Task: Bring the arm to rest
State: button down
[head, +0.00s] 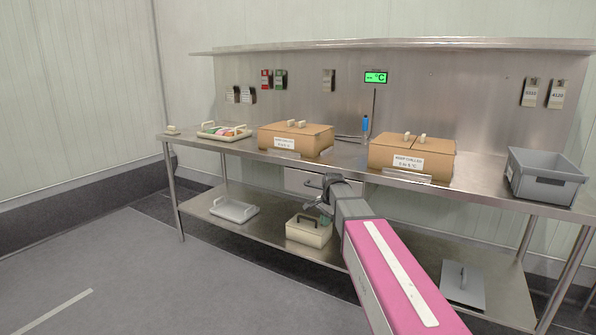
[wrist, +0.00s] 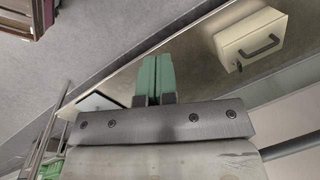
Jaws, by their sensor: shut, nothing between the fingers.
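My gripper (wrist: 154,82) shows in the wrist view with its two green fingers pressed together and nothing between them. In the head view my arm reaches forward from the lower right, and the gripper end (head: 318,203) is in front of the steel bench, near the drawer. The fingers are too small to make out there. The wrist view is tilted and shows the lower shelf (wrist: 195,75) beyond the fingers, with a cream handled box (wrist: 250,40) to their upper right. My gripper appears apart from that box.
The steel bench (head: 350,155) bears two brown cartons (head: 296,138) (head: 412,157), a tray of colourful items (head: 222,131) and a grey bin (head: 543,177). The lower shelf (head: 270,235) holds a cream box (head: 309,232) and lids (head: 234,209). The floor at left is clear.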

jog(key=s+d+f+n, duration=0.2)
jog(key=s+f, duration=0.3)
jog(key=s, duration=0.3)
jog(key=s+d+f+n+h, duration=0.1)
jog(key=s+d+f+n, duration=0.2)
jog(key=s, duration=0.5)
jog(key=s+d+f+n+g, duration=0.1)
jog(key=s+d+f+n, duration=0.2)
jog(key=s+f+n, duration=0.2)
jog(key=s+f, duration=0.1)
jog(key=s, duration=0.2)
jog(key=shift+f, duration=0.4)
